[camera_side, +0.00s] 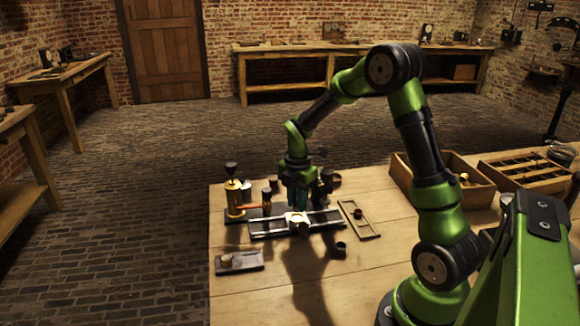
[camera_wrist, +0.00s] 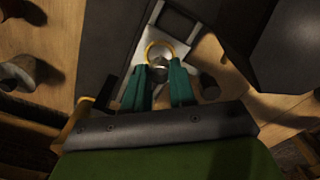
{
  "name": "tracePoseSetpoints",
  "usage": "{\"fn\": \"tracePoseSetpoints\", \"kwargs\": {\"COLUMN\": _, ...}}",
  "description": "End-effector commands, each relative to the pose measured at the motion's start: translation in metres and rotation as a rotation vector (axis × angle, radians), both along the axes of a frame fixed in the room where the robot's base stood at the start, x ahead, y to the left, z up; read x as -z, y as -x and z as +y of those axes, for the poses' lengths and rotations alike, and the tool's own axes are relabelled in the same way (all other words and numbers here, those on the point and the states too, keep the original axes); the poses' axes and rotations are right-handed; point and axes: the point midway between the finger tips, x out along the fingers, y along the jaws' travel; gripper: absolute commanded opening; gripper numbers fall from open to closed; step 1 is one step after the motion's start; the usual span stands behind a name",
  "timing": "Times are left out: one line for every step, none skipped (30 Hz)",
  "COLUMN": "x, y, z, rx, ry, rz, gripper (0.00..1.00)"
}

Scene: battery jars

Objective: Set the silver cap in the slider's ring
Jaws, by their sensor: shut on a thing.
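The slider (camera_side: 291,223) is a pale block on a dark and silver rail (camera_side: 265,231), below my gripper (camera_side: 299,209) in the side view. Its gold ring (camera_wrist: 149,49) shows just ahead of my fingertips in the wrist view, on the pale slider plate (camera_wrist: 180,47). My gripper (camera_wrist: 160,74) is shut on a small round silver-grey piece, which looks like the silver cap (camera_wrist: 160,70). The cap overlaps the near part of the ring in the wrist view. I cannot tell whether it touches the ring or hovers over it.
A brass device with a black knob (camera_side: 233,190) stands left of the rail. A grey plate (camera_side: 240,263) lies front left. Wooden boxes (camera_side: 478,196) stand far right.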

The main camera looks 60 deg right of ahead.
Motion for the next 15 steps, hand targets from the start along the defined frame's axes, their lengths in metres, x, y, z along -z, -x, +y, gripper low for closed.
{"fn": "tracePoseSetpoints", "kwargs": {"x": -0.002, "y": 0.0, "z": 0.0, "rx": 0.0, "ry": 0.0, "rz": -0.001, "gripper": 0.0}}
{"fn": "tracePoseSetpoints", "kwargs": {"x": -0.002, "y": 0.0, "z": 0.0, "rx": 0.0, "ry": 0.001, "rz": -0.002, "gripper": 0.0}}
{"fn": "tracePoseSetpoints", "kwargs": {"x": -0.004, "y": 0.0, "z": 0.0, "rx": 0.0, "ry": 0.0, "rz": -0.002, "gripper": 0.0}}
{"fn": "tracePoseSetpoints", "kwargs": {"x": -0.004, "y": 0.0, "z": 0.0, "rx": 0.0, "ry": 0.0, "rz": -0.001, "gripper": 0.0}}
{"fn": "tracePoseSetpoints", "kwargs": {"x": -0.005, "y": 0.0, "z": 0.0, "rx": 0.0, "ry": 0.0, "rz": -0.001, "gripper": 0.0}}
{"fn": "tracePoseSetpoints", "kwargs": {"x": -0.007, "y": 0.0, "z": 0.0, "rx": 0.001, "ry": 0.0, "rz": -0.001, "gripper": 0.0}}
{"fn": "tracePoseSetpoints", "kwargs": {"x": -0.007, "y": 0.0, "z": 0.0, "rx": 0.001, "ry": 0.0, "rz": -0.001, "gripper": 0.0}}
{"fn": "tracePoseSetpoints", "kwargs": {"x": -0.008, "y": 0.0, "z": 0.0, "rx": 0.001, "ry": 0.0, "rz": -0.001, "gripper": 0.0}}
{"fn": "tracePoseSetpoints", "kwargs": {"x": -0.01, "y": 0.0, "z": 0.0, "rx": 0.0, "ry": 0.0, "rz": -0.001, "gripper": 0.0}}
{"fn": "tracePoseSetpoints", "kwargs": {"x": -0.01, "y": 0.0, "z": 0.0, "rx": 0.001, "ry": 0.0, "rz": -0.002, "gripper": 0.0}}
{"fn": "tracePoseSetpoints", "kwargs": {"x": -0.011, "y": 0.0, "z": 0.0, "rx": 0.001, "ry": 0.0, "rz": -0.002, "gripper": 0.0}}
{"fn": "tracePoseSetpoints", "kwargs": {"x": -0.012, "y": 0.0, "z": 0.0, "rx": 0.001, "ry": 0.0, "rz": -0.001, "gripper": 0.0}}
{"fn": "tracePoseSetpoints", "kwargs": {"x": -0.013, "y": 0.0, "z": 0.0, "rx": 0.001, "ry": 0.0, "rz": -0.001, "gripper": 0.0}}
{"fn": "tracePoseSetpoints", "kwargs": {"x": -0.014, "y": 0.0, "z": 0.0, "rx": 0.001, "ry": 0.0, "rz": -0.001, "gripper": 0.0}}
{"fn": "tracePoseSetpoints", "kwargs": {"x": -0.015, "y": 0.0, "z": 0.0, "rx": 0.001, "ry": 0.0, "rz": -0.001, "gripper": 0.0}}
